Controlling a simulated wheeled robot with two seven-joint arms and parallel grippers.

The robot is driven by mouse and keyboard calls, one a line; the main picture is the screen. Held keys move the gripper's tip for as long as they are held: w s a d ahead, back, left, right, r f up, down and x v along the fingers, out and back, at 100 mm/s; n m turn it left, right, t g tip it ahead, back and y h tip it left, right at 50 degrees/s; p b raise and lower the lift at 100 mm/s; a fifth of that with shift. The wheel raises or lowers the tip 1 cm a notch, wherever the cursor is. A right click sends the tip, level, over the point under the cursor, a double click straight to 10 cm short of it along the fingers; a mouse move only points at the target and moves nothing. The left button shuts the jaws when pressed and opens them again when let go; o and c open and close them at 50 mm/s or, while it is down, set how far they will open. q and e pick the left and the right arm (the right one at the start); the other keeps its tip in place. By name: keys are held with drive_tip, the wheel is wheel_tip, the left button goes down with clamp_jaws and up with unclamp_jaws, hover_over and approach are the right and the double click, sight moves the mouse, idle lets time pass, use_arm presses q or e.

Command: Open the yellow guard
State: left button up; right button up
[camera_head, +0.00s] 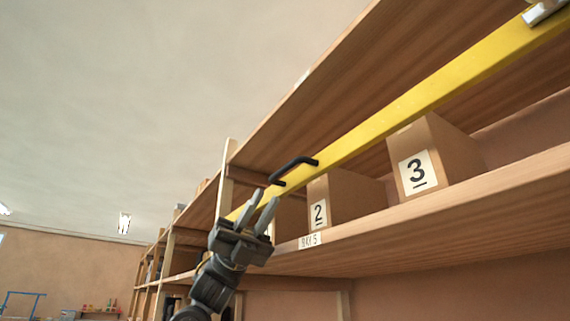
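The yellow guard (430,93) is a long bar across the front of a wooden shelf bay, above the shelf board. A black handle (293,168) sticks out near its left end. A metal bracket (544,11) shows at its upper right end. My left gripper (264,203) points up just below the handle, with its two fingers apart. Nothing shows between the fingers. I cannot tell whether a fingertip touches the guard or the handle. My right gripper is not in view.
Brown boxes labelled 2 (341,194) and 3 (445,152) stand on the shelf board (440,218) behind the guard. A wooden upright (225,180) stands left of the handle. More shelving runs off to the left. The space left of the shelves looks free.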

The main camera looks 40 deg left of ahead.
sight(280, 175)
use_arm(q)
drive_tip(key=p+x, duration=0.3)
drive_tip(key=x, duration=0.4)
drive_tip(key=shift+r, duration=0.15)
drive_tip(key=shift+d+r, duration=0.15)
drive_tip(key=shift+d, duration=0.15)
drive_tip(key=shift+a, duration=0.1)
clamp_jaws()
